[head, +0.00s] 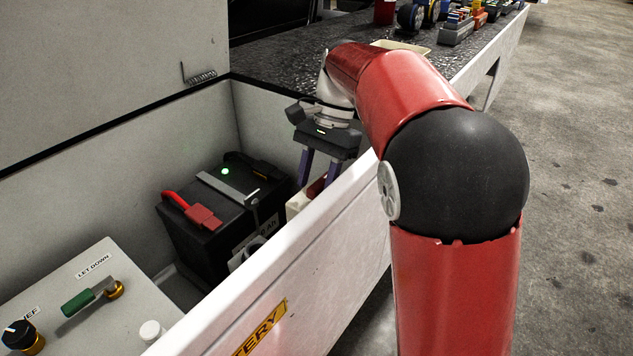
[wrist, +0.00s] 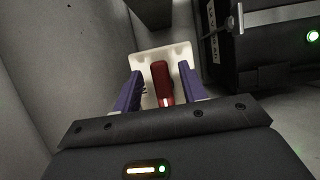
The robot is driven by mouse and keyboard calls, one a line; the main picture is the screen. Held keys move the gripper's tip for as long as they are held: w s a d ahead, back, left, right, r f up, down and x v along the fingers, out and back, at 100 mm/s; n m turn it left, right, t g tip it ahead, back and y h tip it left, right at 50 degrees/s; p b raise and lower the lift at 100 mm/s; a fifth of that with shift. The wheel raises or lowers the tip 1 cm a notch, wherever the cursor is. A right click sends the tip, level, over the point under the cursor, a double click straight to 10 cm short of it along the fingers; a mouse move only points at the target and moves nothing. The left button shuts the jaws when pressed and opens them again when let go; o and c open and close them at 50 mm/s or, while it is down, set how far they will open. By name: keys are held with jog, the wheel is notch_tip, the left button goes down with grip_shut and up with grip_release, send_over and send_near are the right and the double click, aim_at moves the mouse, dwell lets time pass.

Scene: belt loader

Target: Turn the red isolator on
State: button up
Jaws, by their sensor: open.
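The red isolator handle (wrist: 162,84) sits on a cream housing (wrist: 181,53) inside the battery compartment. In the wrist view it runs roughly lengthwise between my gripper's fingers. My gripper (wrist: 162,92) is open, with one purple finger on each side of the handle and apparent gaps beside it. In the head view my gripper (head: 319,172) reaches down into the compartment, above the cream housing (head: 298,203). There, only a small part of the red handle (head: 316,188) shows between the fingers and the front wall. Contact with the handle cannot be told.
A black battery (head: 225,205) with a red terminal cover and green light stands left of my gripper. The white front wall (head: 300,262) stands close on the right. A panel with a green lever (head: 85,300) is at lower left. Parts lie on the dark deck (head: 290,68) behind.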

jog(key=shift+s+f, duration=0.1)
jog(key=shift+f, duration=0.1)
grip_shut()
